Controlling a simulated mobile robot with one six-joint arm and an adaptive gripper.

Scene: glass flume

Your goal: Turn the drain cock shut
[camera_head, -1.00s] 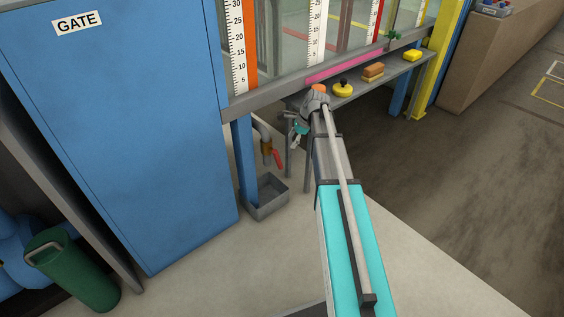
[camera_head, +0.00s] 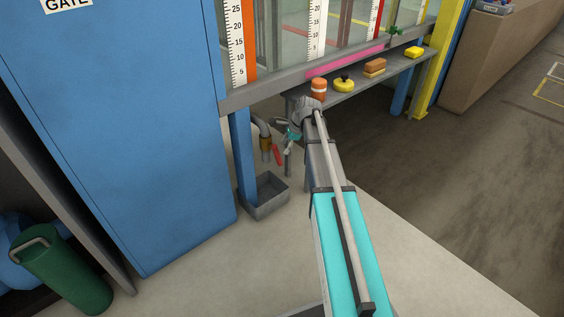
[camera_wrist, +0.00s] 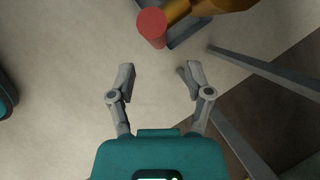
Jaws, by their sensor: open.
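The drain cock is a brass valve (camera_head: 265,143) on a grey pipe under the flume, in the head view. Its red lever (camera_head: 277,155) points down and slightly to the right. In the wrist view, the lever's rounded red end (camera_wrist: 152,27) is at the top, with the brass body (camera_wrist: 210,7) at the upper right, cut by the frame edge. My gripper (camera_wrist: 157,72) is open and empty, its two fingers apart below the red end, not touching it. In the head view my gripper (camera_head: 288,143) is just right of the lever, partly hidden by my arm.
A grey catch tray (camera_head: 266,207) sits on the floor below the cock, beside a blue leg (camera_head: 242,155). A shelf (camera_head: 352,95) holds an orange-and-white can (camera_head: 319,89), yellow items and a brown block. A blue GATE cabinet (camera_head: 130,130) stands left.

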